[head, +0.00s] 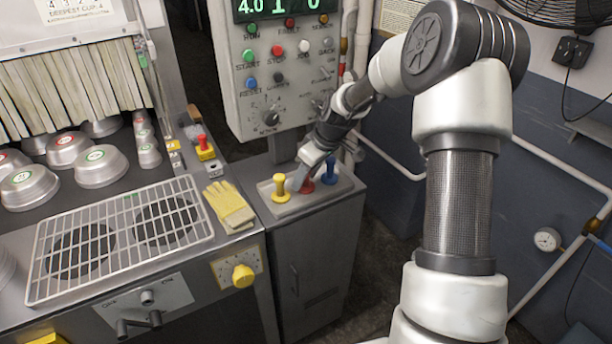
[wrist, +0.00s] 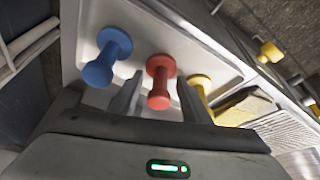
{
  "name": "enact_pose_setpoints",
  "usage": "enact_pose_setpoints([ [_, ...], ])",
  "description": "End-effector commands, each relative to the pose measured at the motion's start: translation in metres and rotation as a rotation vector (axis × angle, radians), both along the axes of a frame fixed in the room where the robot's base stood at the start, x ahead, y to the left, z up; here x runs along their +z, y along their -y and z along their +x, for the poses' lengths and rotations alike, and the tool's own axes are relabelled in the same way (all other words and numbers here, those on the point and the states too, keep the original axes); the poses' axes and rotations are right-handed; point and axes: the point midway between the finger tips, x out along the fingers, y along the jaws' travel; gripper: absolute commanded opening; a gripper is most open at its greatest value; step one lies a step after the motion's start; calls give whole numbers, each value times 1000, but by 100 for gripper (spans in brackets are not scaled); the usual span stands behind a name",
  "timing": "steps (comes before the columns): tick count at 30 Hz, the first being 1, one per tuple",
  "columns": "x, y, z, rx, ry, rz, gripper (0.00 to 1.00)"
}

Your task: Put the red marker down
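The red marker (head: 306,186) is a peg with a round base and a knob on top. It stands upright on the pale tray (head: 288,208), between the yellow marker (head: 281,190) and the blue marker (head: 331,172). In the wrist view the red marker (wrist: 160,76) is between my gripper's fingers (wrist: 158,98), with a visible gap on each side. My gripper (head: 311,168) points down over the tray and is open. The blue marker (wrist: 108,56) is left of the fingers; the yellow marker (wrist: 199,88) is partly hidden behind the right finger.
The tray lies on a grey cabinet (head: 312,240). A control panel (head: 280,80) rises just behind it. Yellow gloves (head: 229,205), a wire rack (head: 115,245) and a small red-knobbed yellow box (head: 205,150) lie to the left. Upturned metal pans (head: 100,165) sit farther left.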

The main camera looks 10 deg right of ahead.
Motion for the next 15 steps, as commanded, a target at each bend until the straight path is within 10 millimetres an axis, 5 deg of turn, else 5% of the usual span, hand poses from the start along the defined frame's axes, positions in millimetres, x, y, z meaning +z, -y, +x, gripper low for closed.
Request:
enact_pose_setpoints([
  [8,6,1,0,0,1,0,43],
  [15,47,13,-12,-3,4,-2,43],
])
